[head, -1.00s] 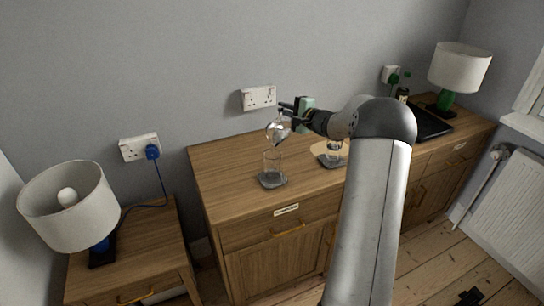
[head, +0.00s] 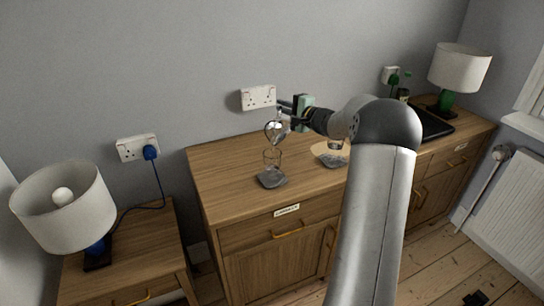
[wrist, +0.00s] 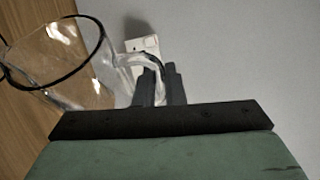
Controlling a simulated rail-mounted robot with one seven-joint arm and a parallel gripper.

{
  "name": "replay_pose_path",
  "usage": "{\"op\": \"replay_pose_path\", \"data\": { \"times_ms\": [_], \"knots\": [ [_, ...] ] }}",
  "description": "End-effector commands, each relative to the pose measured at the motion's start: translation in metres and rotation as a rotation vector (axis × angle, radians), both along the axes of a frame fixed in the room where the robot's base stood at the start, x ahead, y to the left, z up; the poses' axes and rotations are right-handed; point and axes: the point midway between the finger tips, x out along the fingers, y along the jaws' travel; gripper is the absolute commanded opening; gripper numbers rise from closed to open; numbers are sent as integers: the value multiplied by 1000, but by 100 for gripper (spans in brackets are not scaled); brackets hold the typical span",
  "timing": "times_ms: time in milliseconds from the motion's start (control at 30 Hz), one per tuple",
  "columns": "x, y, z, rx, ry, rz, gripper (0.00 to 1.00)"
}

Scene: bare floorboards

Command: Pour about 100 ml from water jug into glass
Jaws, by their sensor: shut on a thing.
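The clear water jug (head: 276,132) hangs tilted above the glass, with some water visible in it. My gripper (head: 285,110) is shut on its handle; in the wrist view the fingers (wrist: 158,85) close on the clear handle (wrist: 128,66). The jug's dark-edged rim (wrist: 101,45) shows at the left of that view. The clear glass (head: 271,160) stands upright on a grey coaster (head: 271,180) on the wooden sideboard, directly below the jug in the head view. I cannot make out a stream or the water level in the glass.
A second round coaster (head: 325,158) with a clear vessel (head: 335,146) stands to the right, partly behind my arm. A black tray (head: 434,126) and a green-based lamp (head: 459,68) are further right. A wall socket (head: 258,97) is behind. The sideboard's left part is clear.

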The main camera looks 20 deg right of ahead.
Motion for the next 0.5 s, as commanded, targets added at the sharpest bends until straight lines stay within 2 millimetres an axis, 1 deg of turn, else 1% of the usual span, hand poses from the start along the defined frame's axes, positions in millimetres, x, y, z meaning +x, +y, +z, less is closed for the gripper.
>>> {"op": "replay_pose_path", "data": {
  "times_ms": [500],
  "knots": [
    [-2,3,3,-34,-29,3,0]
  ]
}}
